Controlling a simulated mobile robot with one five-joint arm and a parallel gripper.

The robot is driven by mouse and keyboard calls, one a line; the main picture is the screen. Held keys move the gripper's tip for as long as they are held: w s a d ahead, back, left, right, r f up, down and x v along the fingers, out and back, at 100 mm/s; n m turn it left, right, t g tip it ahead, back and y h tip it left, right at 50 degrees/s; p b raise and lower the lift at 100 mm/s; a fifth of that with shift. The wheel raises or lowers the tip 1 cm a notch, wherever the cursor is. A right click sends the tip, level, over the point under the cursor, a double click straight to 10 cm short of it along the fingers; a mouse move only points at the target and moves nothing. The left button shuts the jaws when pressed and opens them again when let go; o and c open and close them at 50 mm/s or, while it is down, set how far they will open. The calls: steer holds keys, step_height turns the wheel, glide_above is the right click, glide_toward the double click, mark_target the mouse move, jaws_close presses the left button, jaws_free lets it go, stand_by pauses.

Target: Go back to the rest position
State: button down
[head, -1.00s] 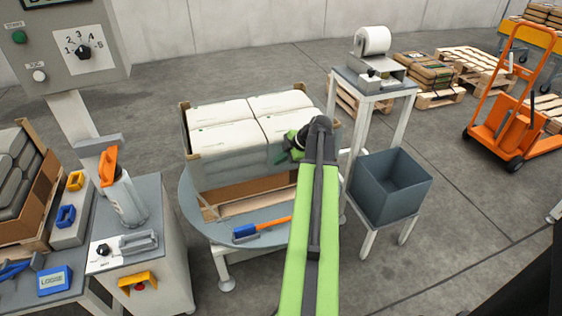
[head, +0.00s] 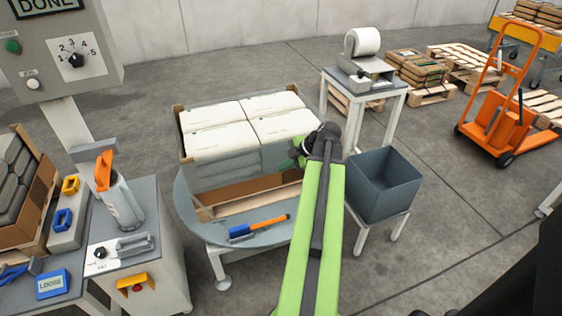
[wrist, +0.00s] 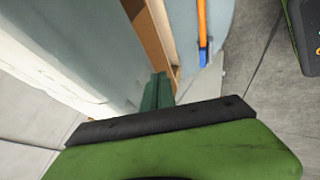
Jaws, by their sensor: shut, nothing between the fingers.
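My green and black arm reaches forward over the round grey table, and my gripper (head: 299,154) is at the right side of the stacked white bags (head: 245,128). In the wrist view my gripper's dark green fingers (wrist: 157,92) are together with nothing between them. The bags' pale side fills the left of that view; I cannot tell whether the fingers touch it. The arm's wrist partly hides the fingers in the head view.
The bags stand on a pallet with cardboard edges (head: 250,193) on the turntable (head: 196,225). A blue brush with an orange handle (head: 258,228) lies in front. A label printer stand (head: 362,84) and a grey bin (head: 385,187) are close to the right. A control panel (head: 62,55) is at left.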

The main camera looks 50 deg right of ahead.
steer(key=a+p+v, duration=0.1)
steer(key=p+v, duration=0.2)
steer(key=v, duration=0.3)
steer(key=shift+s+d+r+p, duration=0.25)
steer(key=shift+d+r+p, duration=0.05)
steer(key=shift+d+p, duration=0.1)
